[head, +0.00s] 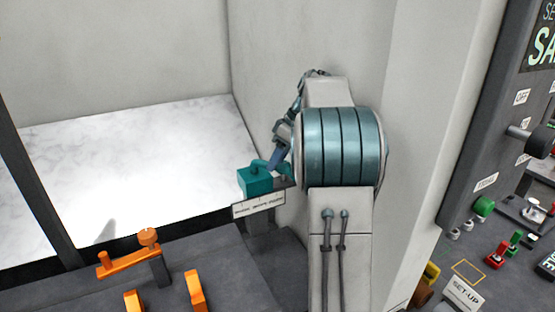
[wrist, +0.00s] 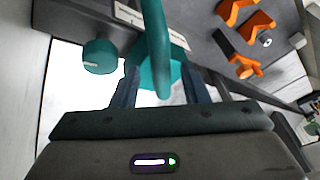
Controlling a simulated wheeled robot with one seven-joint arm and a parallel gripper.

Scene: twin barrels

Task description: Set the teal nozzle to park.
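The teal nozzle (head: 255,181) is a blocky teal piece with a curved spout, above a labelled strip (head: 258,205) at the end of the dark counter. In the wrist view its teal spout (wrist: 155,42) runs down between my fingers, with a round teal knob (wrist: 100,57) bearing a white mark to the left. My gripper (wrist: 159,74) is open, one finger on each side of the spout, with gaps visible. In the head view my gripper (head: 277,158) is beside the nozzle's right end, and my arm hides part of it. The strip's lettering is too small to read.
Orange fittings (head: 148,237) stand on the dark counter at front left. A white marbled surface (head: 130,160) lies behind it. A pale wall stands close behind my arm. A dark control panel (head: 510,120) with knobs and switches is at the right.

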